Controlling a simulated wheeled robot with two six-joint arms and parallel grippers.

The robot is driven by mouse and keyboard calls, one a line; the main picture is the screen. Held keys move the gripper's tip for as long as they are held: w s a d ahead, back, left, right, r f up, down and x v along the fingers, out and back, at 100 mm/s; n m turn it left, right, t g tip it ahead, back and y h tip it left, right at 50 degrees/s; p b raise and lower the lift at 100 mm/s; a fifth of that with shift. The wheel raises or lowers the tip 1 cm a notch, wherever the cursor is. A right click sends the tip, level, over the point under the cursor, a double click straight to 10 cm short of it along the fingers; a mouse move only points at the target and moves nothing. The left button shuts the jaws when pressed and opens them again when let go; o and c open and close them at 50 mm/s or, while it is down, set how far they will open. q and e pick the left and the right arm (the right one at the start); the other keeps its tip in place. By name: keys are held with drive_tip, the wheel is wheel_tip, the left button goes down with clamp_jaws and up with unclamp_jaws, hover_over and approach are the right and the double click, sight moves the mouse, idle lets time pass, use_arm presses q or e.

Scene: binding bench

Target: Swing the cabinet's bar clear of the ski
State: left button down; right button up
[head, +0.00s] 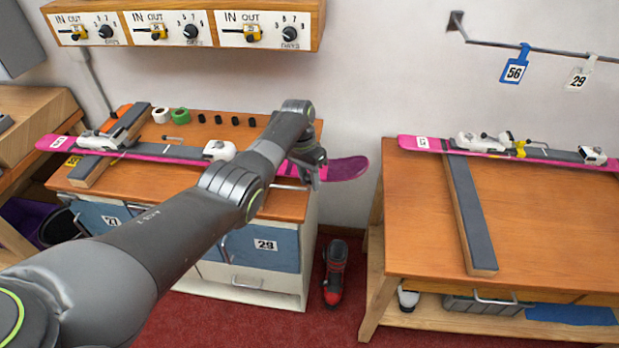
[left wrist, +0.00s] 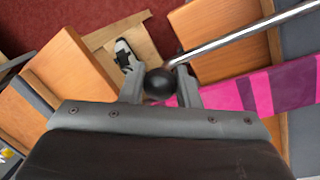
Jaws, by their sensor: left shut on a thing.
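The pink ski (head: 348,170) lies across the left cabinet (head: 210,265), its tip past the right edge. My left gripper (head: 312,182) is at that right edge beside the ski. In the left wrist view my left gripper (left wrist: 160,88) is shut on the black ball knob (left wrist: 159,84) at the end of the cabinet's metal bar (left wrist: 240,36). The bar runs from the knob to the upper right, beside the ski (left wrist: 270,92). In the head view a short length of the bar (head: 287,187) shows; my arm hides much of the rest. My right gripper is not in view.
A second pink ski (head: 421,143) lies on the right bench (head: 400,230). A red boot (head: 335,272) stands on the floor between cabinet and bench. Tape rolls (head: 180,116) lie at the cabinet top's back. A wall box with dials (head: 190,31) hangs above.

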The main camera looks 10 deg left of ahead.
use_arm(q)
drive_tip(key=c, duration=1.1)
unclamp_jaws()
drive_tip(key=shift+s+d, duration=0.1)
drive_tip(key=shift+r, duration=0.1)
drive_tip(key=shift+r, duration=0.25)
drive_tip(key=w+a+r+b, duration=0.1)
drive_tip(key=a+r+b, duration=0.1)
drive_tip(key=r, duration=1.4)
drive_tip(key=shift+w+a+r, duration=0.2)
drive_tip(key=shift+w+a, duration=0.1)
drive_tip(key=shift+a, duration=0.2)
